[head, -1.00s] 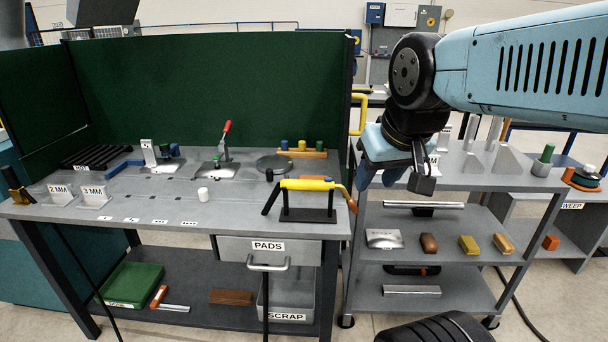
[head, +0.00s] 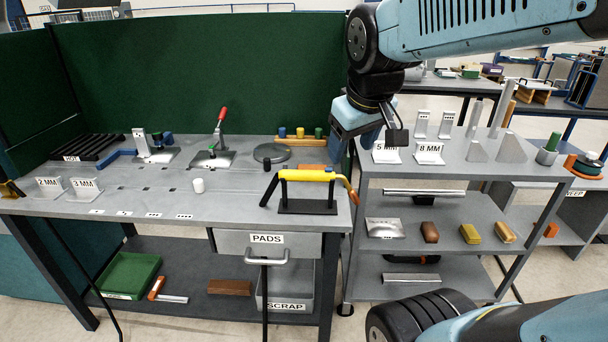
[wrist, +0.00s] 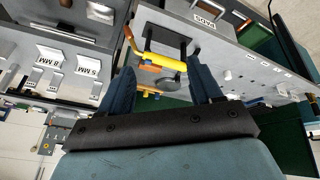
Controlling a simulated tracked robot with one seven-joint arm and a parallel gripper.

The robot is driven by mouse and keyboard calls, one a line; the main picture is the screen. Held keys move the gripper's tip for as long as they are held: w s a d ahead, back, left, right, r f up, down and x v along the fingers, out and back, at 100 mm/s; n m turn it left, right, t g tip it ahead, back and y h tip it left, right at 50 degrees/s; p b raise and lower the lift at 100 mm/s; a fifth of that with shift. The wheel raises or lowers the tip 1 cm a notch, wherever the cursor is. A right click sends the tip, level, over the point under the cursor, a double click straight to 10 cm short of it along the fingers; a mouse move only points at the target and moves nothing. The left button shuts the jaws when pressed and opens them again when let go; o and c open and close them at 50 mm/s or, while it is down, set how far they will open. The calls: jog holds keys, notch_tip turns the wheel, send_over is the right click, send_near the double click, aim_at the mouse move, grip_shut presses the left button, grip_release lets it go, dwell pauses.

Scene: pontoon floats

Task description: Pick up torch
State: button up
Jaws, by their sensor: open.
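The torch (head: 306,175) has a yellow body, a black nozzle end at the left and an orange end at the right. It rests on a black stand (head: 308,208) at the right front of the grey workbench. My gripper (head: 350,152) is open and empty, above and to the right of the torch in the head view. In the wrist view the torch (wrist: 160,62) shows between the two dark blue fingers of my gripper (wrist: 162,66), beyond them and apart from them. The palm and wrist body hide the lower part of that view.
A grey shelf cart (head: 440,202) with labelled brackets and blocks stands right of the workbench (head: 130,205). A red-handled clamp (head: 222,125) and a white cylinder (head: 198,186) stand on the bench. A green screen (head: 190,80) closes its back. The bench front middle is mostly clear.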

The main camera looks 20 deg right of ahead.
jog(key=w+f+n+g, duration=0.1)
jog(key=w+f+n, duration=0.3)
jog(key=w, duration=0.6)
jog(key=n+g, duration=0.1)
jog(key=n, duration=0.6)
send_near(314, 172)
jog(key=x, duration=0.6)
jog(key=shift+s+a+f, duration=0.1)
jog(key=shift+a+f, duration=0.15)
jog(key=shift+f, duration=0.15)
jog(key=shift+d+x, duration=0.15)
jog(key=shift+x, duration=1.15)
jog(key=shift+d+x, duration=0.15)
jog(key=shift+x, duration=1.15)
jog(key=shift+r, duration=0.1)
jog(key=shift+c, duration=0.2)
jog(key=c, duration=1)
